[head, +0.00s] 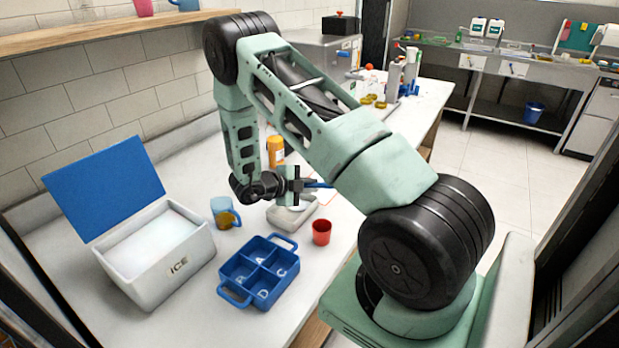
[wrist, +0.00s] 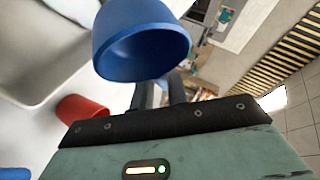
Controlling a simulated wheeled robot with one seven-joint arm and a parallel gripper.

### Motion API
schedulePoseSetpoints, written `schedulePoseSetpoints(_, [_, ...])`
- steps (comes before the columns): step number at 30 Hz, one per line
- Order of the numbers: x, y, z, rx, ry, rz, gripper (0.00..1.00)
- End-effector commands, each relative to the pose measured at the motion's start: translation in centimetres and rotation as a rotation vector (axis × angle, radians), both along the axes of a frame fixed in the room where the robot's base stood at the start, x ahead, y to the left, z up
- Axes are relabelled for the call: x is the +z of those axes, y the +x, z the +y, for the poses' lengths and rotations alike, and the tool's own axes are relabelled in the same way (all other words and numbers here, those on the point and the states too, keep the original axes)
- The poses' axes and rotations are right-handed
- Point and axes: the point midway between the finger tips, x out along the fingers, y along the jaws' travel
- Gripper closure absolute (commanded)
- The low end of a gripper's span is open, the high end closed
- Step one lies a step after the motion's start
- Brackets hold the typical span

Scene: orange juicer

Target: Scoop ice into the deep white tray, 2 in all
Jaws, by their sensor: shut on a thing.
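My gripper (head: 296,186) is above the deep white tray (head: 286,217), shut on a blue scoop (wrist: 142,40). The scoop's round bowl fills the top middle of the wrist view, its rim tilted; I see no ice in the part that shows. In the head view only a thin blue piece of the scoop (head: 318,184) shows beside the gripper. The tray's corner shows at the top left of the wrist view (wrist: 38,45); its inside is partly hidden by my arm in the head view. The white ice box (head: 178,262) stands at left with its blue lid open and a pale fill inside.
A blue compartment caddy (head: 243,268) sits in front of the tray. A red cup (head: 321,232) stands right of it, and a blue mug (head: 224,213) left. An orange-yellow bottle (head: 275,151) stands behind. Bottles and yellow pieces crowd the far counter.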

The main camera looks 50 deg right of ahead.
Motion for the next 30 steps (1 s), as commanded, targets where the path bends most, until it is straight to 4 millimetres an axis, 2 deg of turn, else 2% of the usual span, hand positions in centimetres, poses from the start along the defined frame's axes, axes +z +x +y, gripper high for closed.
schedulePoseSetpoints(1, [0.5,0.1,0.0,0.003,0.026,0.011,1.0])
schedulePoseSetpoints(17, [1.1,0.4,-0.4,0.008,0.263,0.166,1.0])
schedulePoseSetpoints(30, [1.5,1.0,-1.2,0.003,0.611,0.399,1.0])
